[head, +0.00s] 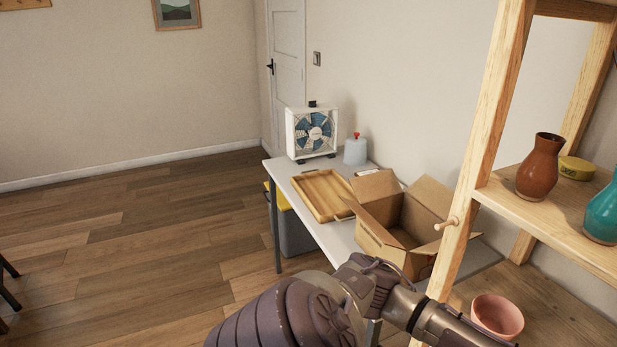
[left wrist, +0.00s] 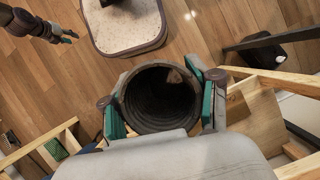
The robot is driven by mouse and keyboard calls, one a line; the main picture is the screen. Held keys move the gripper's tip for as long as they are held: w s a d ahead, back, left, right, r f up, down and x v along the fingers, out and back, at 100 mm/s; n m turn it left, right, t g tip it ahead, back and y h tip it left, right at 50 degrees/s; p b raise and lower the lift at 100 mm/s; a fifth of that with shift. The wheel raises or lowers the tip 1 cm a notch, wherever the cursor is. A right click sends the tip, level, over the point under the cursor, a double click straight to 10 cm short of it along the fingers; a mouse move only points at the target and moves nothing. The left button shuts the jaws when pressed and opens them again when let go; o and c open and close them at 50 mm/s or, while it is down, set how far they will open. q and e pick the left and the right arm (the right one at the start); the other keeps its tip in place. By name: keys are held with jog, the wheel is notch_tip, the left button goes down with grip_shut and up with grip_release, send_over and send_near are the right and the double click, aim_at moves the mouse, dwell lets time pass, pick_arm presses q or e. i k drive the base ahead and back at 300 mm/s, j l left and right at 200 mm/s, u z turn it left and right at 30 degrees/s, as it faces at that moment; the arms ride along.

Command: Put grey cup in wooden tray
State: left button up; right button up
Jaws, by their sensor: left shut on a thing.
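The grey cup (left wrist: 158,104) is in the left wrist view, dark inside, with its round mouth facing the camera. My left gripper (left wrist: 161,88) is shut on it, with green-padded fingers on both sides of its wall. The wooden tray (head: 322,195) lies empty on the white table in the head view. The cup and my left gripper do not show in the head view, where an arm of mine crosses the bottom. What looks like my right gripper (left wrist: 64,35) is small at the upper left of the left wrist view; its opening is unclear.
An open cardboard box (head: 400,222) stands close to the tray on the table (head: 290,172). A box fan (head: 311,132) and a white jug (head: 355,150) stand behind. A wooden shelf (head: 480,150) at right holds a brown vase (head: 540,168), a teal vase (head: 603,213) and a pink pot (head: 497,316).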

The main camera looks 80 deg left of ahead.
aim_at(326, 194)
jog(key=k+j, duration=0.1)
jog(key=j, duration=0.3)
jog(key=k+j, duration=0.15)
jog(key=j, duration=0.25)
jog(key=k+j, duration=0.1)
jog(key=j, duration=0.25)
jog(key=k+j, duration=0.1)
jog(key=j, duration=0.3)
jog(key=k+j, duration=0.1)
jog(key=j, duration=0.3)
jog(key=k+j, duration=0.15)
jog(key=j, duration=0.25)
jog(key=k+j, duration=0.1)
jog(key=j, duration=0.3)
